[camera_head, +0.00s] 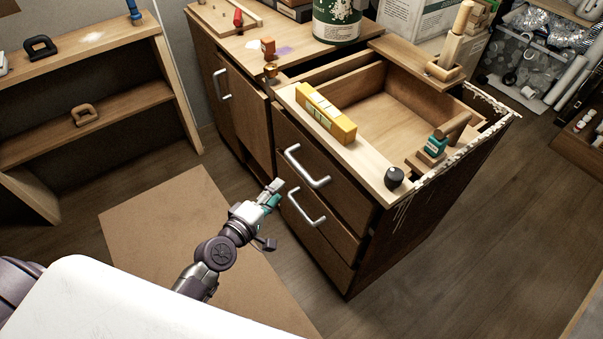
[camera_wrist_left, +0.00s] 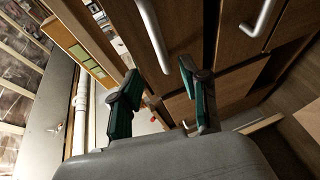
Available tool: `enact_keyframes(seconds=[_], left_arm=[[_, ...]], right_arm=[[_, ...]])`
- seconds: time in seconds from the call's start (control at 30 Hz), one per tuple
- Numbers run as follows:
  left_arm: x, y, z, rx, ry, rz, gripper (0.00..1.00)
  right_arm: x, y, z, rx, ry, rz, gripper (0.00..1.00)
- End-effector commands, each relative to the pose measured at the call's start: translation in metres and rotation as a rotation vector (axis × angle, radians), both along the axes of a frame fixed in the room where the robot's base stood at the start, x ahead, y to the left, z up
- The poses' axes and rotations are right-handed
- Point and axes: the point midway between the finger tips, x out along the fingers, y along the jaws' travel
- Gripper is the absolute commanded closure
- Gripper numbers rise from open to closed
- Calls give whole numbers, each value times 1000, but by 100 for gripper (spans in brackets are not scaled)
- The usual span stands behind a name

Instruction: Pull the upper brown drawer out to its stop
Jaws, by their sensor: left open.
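The upper brown drawer (camera_head: 345,197) is in the front of the wooden cabinet, and its front looks flush with the fronts below. Its curved metal handle (camera_head: 306,167) shows in the head view; in the left wrist view the nearer handle (camera_wrist_left: 155,36) looks like the same one. My left gripper (camera_head: 275,192) is open and empty, just left of the handles and apart from them. Its two dark green fingers (camera_wrist_left: 160,92) stand spread in the left wrist view, below the handle end. My right gripper is in neither view.
A lower drawer with a similar handle (camera_head: 306,209) sits just beneath. On the cabinet top are a yellow level-like box (camera_head: 326,114), a black knob (camera_head: 394,177) and a teal-and-wood tool (camera_head: 435,146). A cabinet door (camera_head: 240,107) is at left.

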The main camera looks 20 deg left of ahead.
Motion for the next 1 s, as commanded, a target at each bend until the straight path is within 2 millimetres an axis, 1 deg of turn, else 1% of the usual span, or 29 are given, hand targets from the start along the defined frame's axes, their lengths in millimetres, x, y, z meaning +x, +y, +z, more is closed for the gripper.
enact_keyframes(seconds=[0.03,0.17,0.3,0.4,0.5,0.7,0.97,1.0], left_arm=[[11,-3,0,-2,-3,0,55],[38,-11,-6,-1,-2,-1,55],[66,-19,-12,1,-1,-1,55],[83,-23,-16,2,0,-1,55],[95,-26,-19,2,0,-1,55],[108,-30,-21,3,1,-2,55],[109,-30,-21,4,1,-3,55],[108,-30,-21,4,1,-3,58]], right_arm=[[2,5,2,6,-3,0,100],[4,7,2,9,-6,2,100],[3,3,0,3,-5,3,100],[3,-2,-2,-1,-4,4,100],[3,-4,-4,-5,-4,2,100],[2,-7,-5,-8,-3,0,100],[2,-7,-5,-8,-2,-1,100],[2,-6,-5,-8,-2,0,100]])
